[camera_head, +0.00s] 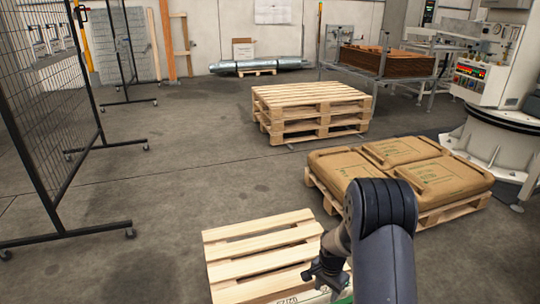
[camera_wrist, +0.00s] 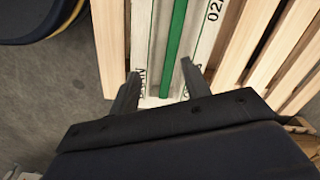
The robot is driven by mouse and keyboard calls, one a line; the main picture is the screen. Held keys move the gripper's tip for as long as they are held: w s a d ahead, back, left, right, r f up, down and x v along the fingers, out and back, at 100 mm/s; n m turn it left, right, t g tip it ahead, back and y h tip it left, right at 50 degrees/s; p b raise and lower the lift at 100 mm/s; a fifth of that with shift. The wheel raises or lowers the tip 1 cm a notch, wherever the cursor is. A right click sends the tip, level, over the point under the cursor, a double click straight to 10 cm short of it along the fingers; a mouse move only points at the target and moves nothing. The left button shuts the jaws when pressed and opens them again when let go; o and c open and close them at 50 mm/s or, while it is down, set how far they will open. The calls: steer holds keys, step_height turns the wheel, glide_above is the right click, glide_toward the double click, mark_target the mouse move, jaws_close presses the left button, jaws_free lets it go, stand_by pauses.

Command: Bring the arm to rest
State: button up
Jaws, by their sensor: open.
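My gripper (camera_head: 325,280) hangs at the end of my bent dark arm, over the near pallet (camera_head: 262,252) at the bottom of the head view. In the wrist view my gripper (camera_wrist: 160,78) has its two fingers spread apart, with nothing held between them. Beneath the fingers is a whitish printed surface (camera_wrist: 205,40) with a green stripe. A strip of it shows at the bottom edge of the head view, partly hidden by my arm. I cannot tell whether the fingers touch it.
A pallet with several brown sacks (camera_head: 400,165) stands right of my arm. A stack of empty pallets (camera_head: 312,105) is further back. A mesh fence on wheels (camera_head: 45,100) stands at left. A white machine (camera_head: 490,75) is at right. The floor left of the near pallet is clear.

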steer(key=shift+s+a+r+n+p, duration=0.1)
steer(key=shift+s+r+n+p, duration=0.25)
steer(key=shift+r+p, duration=0.35)
steer(key=shift+s+a+r+n+p, duration=0.1)
steer(key=shift+s+r+n+p, duration=0.3)
steer(key=shift+p, duration=0.55)
steer(key=shift+s+a+r+n+p, duration=0.15)
steer(key=shift+r+n+p, duration=0.1)
steer(key=shift+r+p, duration=0.5)
steer(key=shift+d, duration=0.1)
steer(key=shift+f, duration=0.1)
